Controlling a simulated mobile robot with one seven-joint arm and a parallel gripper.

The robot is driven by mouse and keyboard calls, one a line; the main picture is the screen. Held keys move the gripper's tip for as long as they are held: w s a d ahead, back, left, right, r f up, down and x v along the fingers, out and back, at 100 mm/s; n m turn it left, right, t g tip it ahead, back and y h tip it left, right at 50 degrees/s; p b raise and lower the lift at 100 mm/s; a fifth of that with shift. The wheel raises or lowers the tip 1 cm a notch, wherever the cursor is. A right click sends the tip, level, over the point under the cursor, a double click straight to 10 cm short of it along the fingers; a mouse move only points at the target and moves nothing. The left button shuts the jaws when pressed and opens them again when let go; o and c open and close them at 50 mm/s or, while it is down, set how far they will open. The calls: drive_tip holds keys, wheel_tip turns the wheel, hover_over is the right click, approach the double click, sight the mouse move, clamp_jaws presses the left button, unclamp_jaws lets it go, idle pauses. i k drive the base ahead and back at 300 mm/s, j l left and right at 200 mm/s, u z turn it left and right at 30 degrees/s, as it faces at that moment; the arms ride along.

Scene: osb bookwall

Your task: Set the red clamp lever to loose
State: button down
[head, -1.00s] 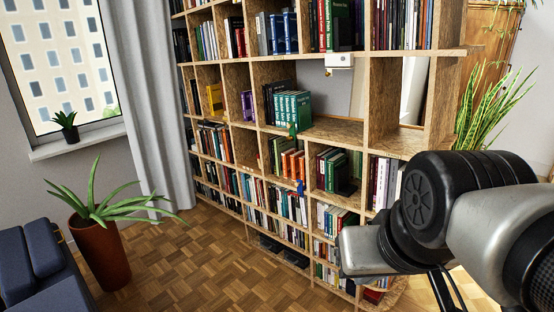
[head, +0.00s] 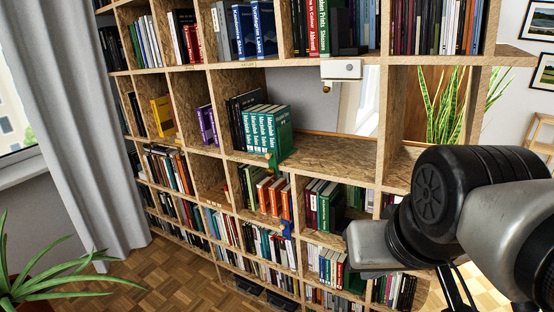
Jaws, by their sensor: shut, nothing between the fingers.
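I cannot make out a red clamp lever for certain in the head view. A tiny red spot shows in a shelf compartment left of the orange books, too small to identify. A small blue piece (head: 287,228) sits at a shelf edge below the orange books. A small greenish-orange piece (head: 271,158) is at the shelf edge by the green books. My arm reaches in from the right, in front of the lower right shelves, and hides part of them. My gripper's fingers are not visible.
The wooden bookwall (head: 330,152) fills the middle, full of books. A white box (head: 340,68) hangs in an open compartment above a bare shelf. A plant (head: 50,270) and a curtain (head: 90,130) are at left. Parquet floor (head: 175,275) is clear in front.

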sight(285, 237)
drive_tip(key=i+j+z, duration=0.4)
drive_tip(key=i+j, duration=0.6)
drive_tip(key=i, duration=0.1)
